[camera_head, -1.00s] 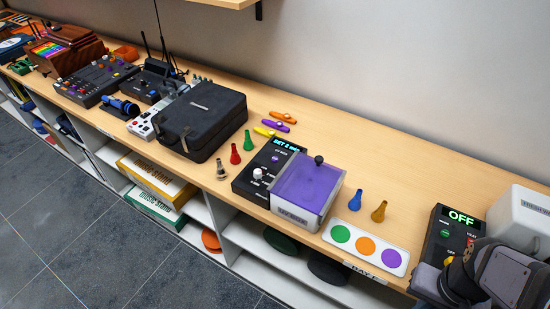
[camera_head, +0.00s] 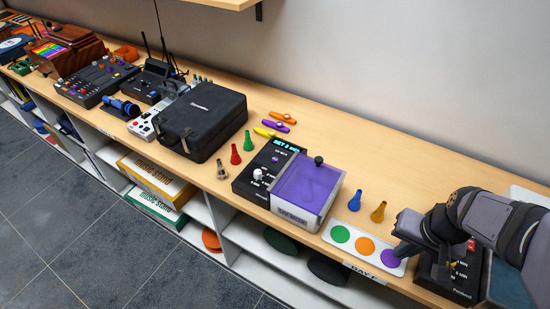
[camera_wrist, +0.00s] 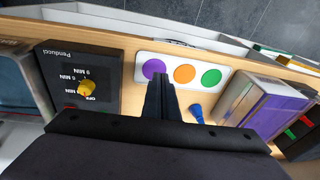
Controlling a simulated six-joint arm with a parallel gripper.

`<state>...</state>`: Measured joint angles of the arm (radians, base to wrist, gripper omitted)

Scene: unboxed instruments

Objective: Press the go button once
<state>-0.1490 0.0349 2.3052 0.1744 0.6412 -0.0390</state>
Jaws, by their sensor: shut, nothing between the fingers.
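No label reading go can be made out. A black control box (camera_head: 463,290) stands at the right end of the shelf, mostly behind my arm. A red spot (camera_head: 471,245) shows on it; in the wrist view its yellow knob (camera_wrist: 87,89) points among minute marks. A second black box (camera_head: 252,183) at the centre has a lit green display reading "SET 2 MIN" and a white knob (camera_head: 258,174). It adjoins a clear case with a purple lid (camera_head: 306,182). My gripper (camera_head: 402,250) is shut and empty near the card's purple circle, left of the right-hand box.
A white card (camera_head: 352,246) with green, orange and purple circles lies at the front edge. Blue (camera_head: 355,200) and ochre (camera_head: 378,212) cones stand behind it. A black case (camera_head: 202,120) and other instruments fill the left. Bare wood lies behind the cones.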

